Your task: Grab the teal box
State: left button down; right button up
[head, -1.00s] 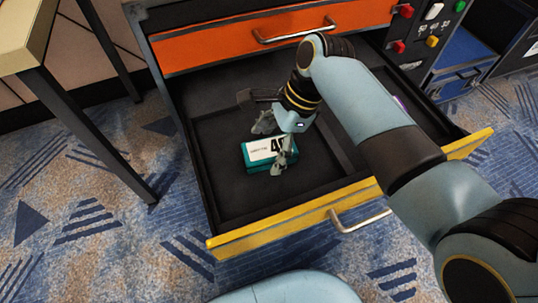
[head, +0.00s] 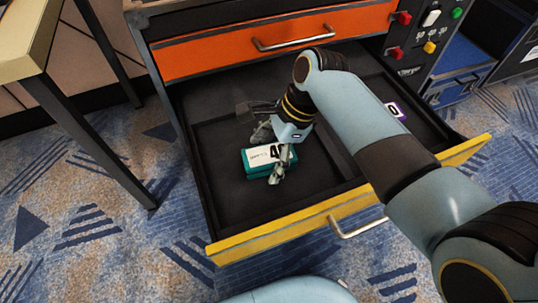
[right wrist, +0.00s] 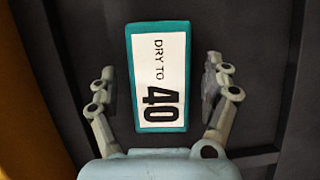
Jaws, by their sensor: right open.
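The teal box (head: 256,170) lies in the open yellow-fronted drawer (head: 300,233), in its left compartment. It has a white label reading "DRY TO 40", seen in full in the right wrist view (right wrist: 159,26). My right gripper (head: 270,156) is at the box with its fingers open. In the right wrist view the gripper (right wrist: 157,90) has one finger on each side of the box, with a gap on both sides. Nothing is held. My left gripper is not in view.
The orange drawer (head: 200,52) above is shut. A purple-edged item (head: 396,110) lies in the drawer's right part, past a divider. A table leg (head: 95,145) stands at left. Red, white, yellow and green buttons (head: 430,47) are on the panel at right.

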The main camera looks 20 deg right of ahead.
jog(key=c, duration=1.4)
